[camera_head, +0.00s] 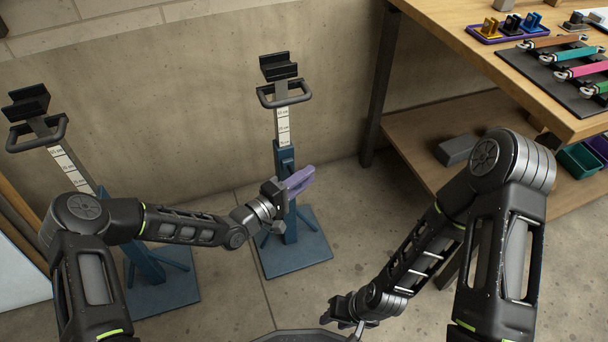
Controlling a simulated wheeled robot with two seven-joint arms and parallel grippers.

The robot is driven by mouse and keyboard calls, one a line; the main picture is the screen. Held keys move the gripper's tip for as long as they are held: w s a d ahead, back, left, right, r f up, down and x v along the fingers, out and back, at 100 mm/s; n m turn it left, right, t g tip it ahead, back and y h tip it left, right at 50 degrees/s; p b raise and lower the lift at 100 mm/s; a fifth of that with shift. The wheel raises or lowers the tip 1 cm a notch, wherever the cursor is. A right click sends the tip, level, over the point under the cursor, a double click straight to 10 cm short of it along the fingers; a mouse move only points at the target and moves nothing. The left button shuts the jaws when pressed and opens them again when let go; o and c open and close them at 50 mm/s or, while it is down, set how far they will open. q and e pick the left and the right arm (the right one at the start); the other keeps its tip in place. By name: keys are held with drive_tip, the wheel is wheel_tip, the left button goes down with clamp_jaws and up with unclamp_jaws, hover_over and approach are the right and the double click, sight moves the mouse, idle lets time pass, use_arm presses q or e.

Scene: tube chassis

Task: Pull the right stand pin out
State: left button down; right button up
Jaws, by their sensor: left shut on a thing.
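The right stand has a blue post (284,160) on a flat blue base, with a measuring scale, a handle and a black cradle (278,67) on top. My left gripper (285,190) is at the post, partly in front of it. It is shut on a purple piece (300,180), which sticks out to the right of the post. I cannot tell whether this piece is the stand pin; no separate pin shows clearly. My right gripper (338,314) is low at the bottom middle, away from the stand. Its fingers are too unclear to judge.
A similar left stand (58,160) is partly hidden behind my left arm. At the right, a wooden workbench (455,35) holds a dark mat with coloured tools and a purple tray. Its lower shelf has a grey block (456,150) and bins. Floor is clear right of the stand base.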

use_arm(q)
drive_tip(key=shift+s+d+f, duration=0.1)
drive_tip(key=shift+s, duration=0.05)
drive_tip(key=c, duration=1.2)
unclamp_jaws()
drive_tip(key=p+v, duration=0.1)
drive_tip(key=v, duration=0.7)
